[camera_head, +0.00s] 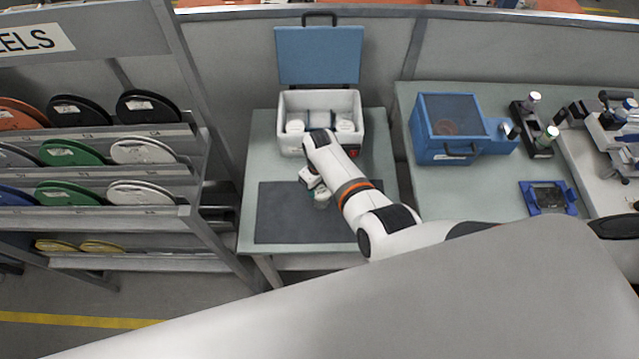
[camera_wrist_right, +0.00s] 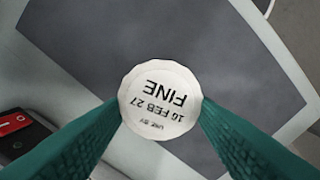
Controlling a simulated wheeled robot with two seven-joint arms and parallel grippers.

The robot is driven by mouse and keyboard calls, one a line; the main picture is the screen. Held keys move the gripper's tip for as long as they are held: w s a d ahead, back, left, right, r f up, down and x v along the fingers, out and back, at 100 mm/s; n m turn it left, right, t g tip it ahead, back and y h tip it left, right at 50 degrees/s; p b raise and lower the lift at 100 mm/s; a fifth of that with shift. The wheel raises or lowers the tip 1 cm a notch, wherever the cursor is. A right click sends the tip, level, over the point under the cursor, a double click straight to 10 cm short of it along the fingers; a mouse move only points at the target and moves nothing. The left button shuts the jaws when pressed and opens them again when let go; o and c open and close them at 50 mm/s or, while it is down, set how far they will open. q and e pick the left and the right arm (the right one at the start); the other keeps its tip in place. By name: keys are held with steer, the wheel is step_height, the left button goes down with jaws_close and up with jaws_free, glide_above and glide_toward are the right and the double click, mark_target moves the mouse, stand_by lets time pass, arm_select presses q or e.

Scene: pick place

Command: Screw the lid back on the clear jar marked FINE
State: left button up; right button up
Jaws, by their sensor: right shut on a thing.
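My right gripper (camera_head: 317,190) is over the dark mat on the middle table. In the right wrist view its two green fingers (camera_wrist_right: 160,112) are shut on the sides of a round white lid (camera_wrist_right: 160,98). The lid's top reads FINE and 16 FEB 27, upside down in that view. In the head view a small, pale, clear-looking jar (camera_head: 322,203) shows at the fingertips. The lid hides what is below it in the wrist view, so I cannot tell how it sits on the jar. My left gripper is not in view.
Behind the mat (camera_head: 280,222) stands a white box (camera_head: 291,142) with its blue lid (camera_head: 318,55) open and white-topped items inside. A blue case (camera_head: 440,150) stands on the right table. A spool rack (camera_head: 110,215) stands at left. The mat's left part is clear.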

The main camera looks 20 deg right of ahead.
steer(key=o, duration=1)
steer(key=shift+c, duration=1.1)
steer(key=shift+r, duration=0.1)
steer(key=shift+r, duration=1.15)
